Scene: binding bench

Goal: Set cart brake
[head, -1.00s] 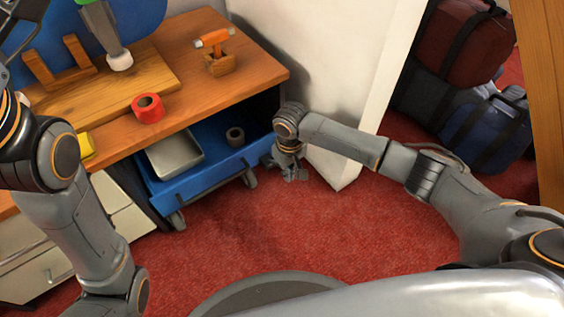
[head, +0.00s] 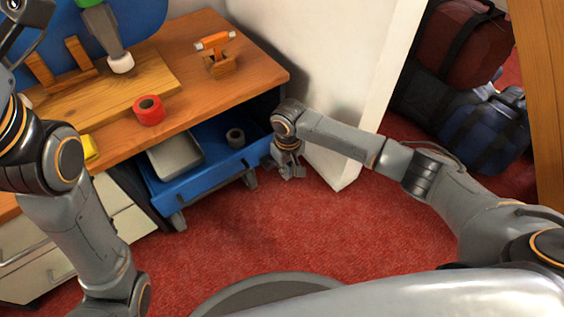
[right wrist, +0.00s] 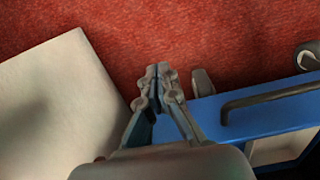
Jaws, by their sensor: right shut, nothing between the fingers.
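The blue cart (head: 205,183) stands partly under the wooden bench, on casters. One caster (head: 249,178) shows at its right corner and another (head: 177,220) at its front left. My right gripper (head: 291,174) is low over the red carpet, just right of the cart's corner. In the right wrist view its fingers (right wrist: 163,72) are shut and empty. A rounded grey piece (right wrist: 203,82) lies just right of the fingertips, at the cart's edge; I cannot tell whether it is the brake or a caster. My left gripper (head: 18,14) is cut off at the upper left.
The cart carries a metal tray (head: 174,155) and a dark roll (head: 235,138); a dark handle (right wrist: 265,96) runs along its edge. A white panel (head: 340,165) stands close right of my right gripper. The bench (head: 215,100) overhangs the cart. Carpet in front is clear.

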